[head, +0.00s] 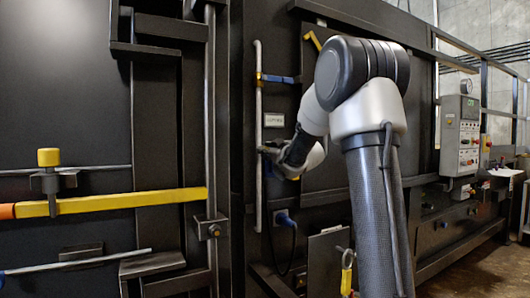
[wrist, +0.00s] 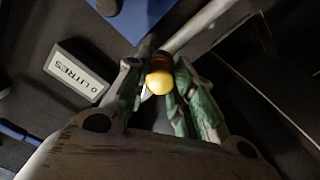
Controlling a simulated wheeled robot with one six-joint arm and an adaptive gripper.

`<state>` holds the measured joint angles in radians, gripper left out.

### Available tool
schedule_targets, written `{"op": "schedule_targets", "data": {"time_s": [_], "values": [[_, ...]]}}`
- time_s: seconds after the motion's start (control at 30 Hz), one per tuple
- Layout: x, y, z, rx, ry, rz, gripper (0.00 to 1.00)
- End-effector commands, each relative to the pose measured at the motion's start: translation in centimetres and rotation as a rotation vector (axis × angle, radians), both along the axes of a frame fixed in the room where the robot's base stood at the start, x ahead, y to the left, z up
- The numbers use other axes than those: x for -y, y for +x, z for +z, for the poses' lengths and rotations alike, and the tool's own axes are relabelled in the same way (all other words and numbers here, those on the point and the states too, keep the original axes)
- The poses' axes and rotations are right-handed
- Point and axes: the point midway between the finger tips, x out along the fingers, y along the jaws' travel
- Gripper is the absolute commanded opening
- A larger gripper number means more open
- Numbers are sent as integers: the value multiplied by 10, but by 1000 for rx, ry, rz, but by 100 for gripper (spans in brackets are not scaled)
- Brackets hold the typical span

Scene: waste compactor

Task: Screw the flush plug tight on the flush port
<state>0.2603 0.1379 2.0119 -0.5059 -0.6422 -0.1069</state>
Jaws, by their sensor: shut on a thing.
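My gripper (head: 270,150) is beside the upright grey pipe (head: 258,200) on the dark machine wall in the head view. In the wrist view its green-padded fingers (wrist: 158,88) are closed around a small rounded yellow piece with a dark part at its far side, which looks like the flush plug (wrist: 158,82). The grey pipe (wrist: 205,22) runs just beyond the fingertips. I cannot make out the flush port; the fingers and plug cover that spot. Whether the plug is seated or apart from it cannot be told.
A white label plate (wrist: 75,73) sits left of the fingers. A blue lever (head: 278,79) is above on the pipe. A blue connector (head: 285,218) with a dark cable is below. A yellow bar (head: 130,202) crosses the left door. A control box (head: 460,135) stands at right.

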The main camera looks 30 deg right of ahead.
Motion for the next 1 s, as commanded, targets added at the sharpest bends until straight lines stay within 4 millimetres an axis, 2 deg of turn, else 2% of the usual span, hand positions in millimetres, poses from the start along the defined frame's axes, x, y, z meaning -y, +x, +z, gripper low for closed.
{"op": "schedule_targets", "data": {"time_s": [0.17,0.3,0.43,0.8,1.0], "values": [[0,0,0,-2,69,0,0],[0,0,0,-10,283,0,0],[0,0,0,-14,424,0,0],[0,0,0,-17,488,0,0],[0,0,0,-26,775,0,0]]}}
